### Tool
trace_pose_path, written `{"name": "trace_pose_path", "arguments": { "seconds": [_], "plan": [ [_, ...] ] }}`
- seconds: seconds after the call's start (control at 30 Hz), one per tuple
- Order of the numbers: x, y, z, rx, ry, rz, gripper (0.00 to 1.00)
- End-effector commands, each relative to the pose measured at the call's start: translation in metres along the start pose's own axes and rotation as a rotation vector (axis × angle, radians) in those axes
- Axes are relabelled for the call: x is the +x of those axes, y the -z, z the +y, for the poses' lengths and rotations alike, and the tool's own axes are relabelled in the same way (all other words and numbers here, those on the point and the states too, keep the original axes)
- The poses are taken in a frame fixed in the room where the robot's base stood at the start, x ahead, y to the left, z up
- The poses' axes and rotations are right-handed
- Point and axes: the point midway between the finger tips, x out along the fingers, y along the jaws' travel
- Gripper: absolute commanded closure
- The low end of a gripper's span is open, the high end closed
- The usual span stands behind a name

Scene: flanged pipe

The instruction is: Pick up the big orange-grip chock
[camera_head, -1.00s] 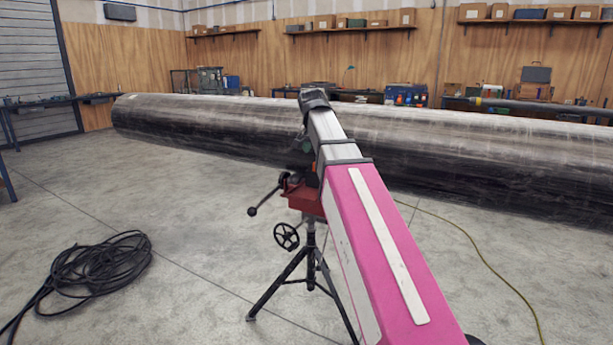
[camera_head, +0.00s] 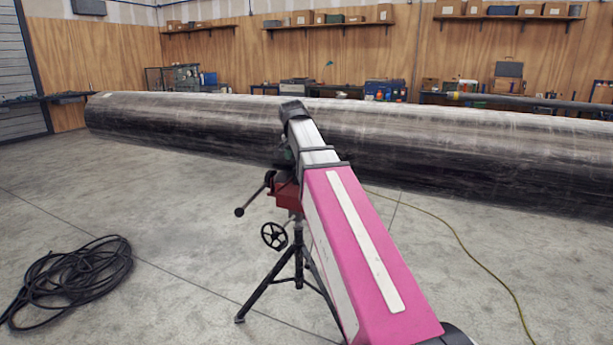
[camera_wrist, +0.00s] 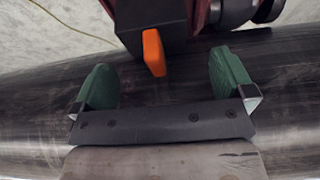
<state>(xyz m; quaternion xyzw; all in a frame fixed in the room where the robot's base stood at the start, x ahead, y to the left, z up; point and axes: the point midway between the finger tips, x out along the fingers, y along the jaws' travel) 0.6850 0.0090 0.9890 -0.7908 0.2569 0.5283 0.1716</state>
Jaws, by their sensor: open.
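The big chock (camera_wrist: 146,22) shows in the wrist view as a dark block at the top, with an orange grip (camera_wrist: 153,52) pointing down toward my gripper. My gripper (camera_wrist: 163,80) has two green-padded fingers spread wide, one on each side of the grip's line. The grip's end lies between the fingertips in the picture, with clear space on both sides. Nothing is held. In the head view my pink arm reaches to a red-topped tripod stand (camera_head: 287,196), and the arm's end hides most of the chock there.
A large dark steel pipe (camera_head: 190,125) lies across the floor behind the stand. A coiled black cable (camera_head: 75,275) lies on the left floor and a thin yellow-green cord (camera_head: 470,255) on the right. Benches and shelves line the back wall. Open concrete floor lies left of the stand.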

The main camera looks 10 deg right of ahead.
Motion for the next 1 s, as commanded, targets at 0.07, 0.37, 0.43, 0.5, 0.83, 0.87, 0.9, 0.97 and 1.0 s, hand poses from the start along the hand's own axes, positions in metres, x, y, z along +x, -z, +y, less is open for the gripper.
{"name": "trace_pose_path", "arguments": {
  "seconds": [0.07,0.37,0.43,0.5,0.83,0.87,0.9,0.97,1.0],
  "plan": [
    [0.009,0.000,0.002,0.000,-0.001,-0.001,0.00],
    [0.044,0.001,0.005,0.000,0.000,-0.001,0.00],
    [0.046,0.001,0.005,0.000,0.000,-0.001,0.00],
    [0.046,0.001,0.005,0.000,0.000,0.000,0.00],
    [0.046,0.001,0.005,0.000,0.000,0.000,0.63],
    [0.046,0.002,0.005,0.000,0.000,0.001,0.63],
    [0.046,0.002,0.005,0.000,0.000,0.001,0.63],
    [0.046,0.002,0.005,0.000,0.000,0.001,0.63],
    [0.046,0.002,0.005,0.000,0.000,0.001,0.63]
  ]
}}
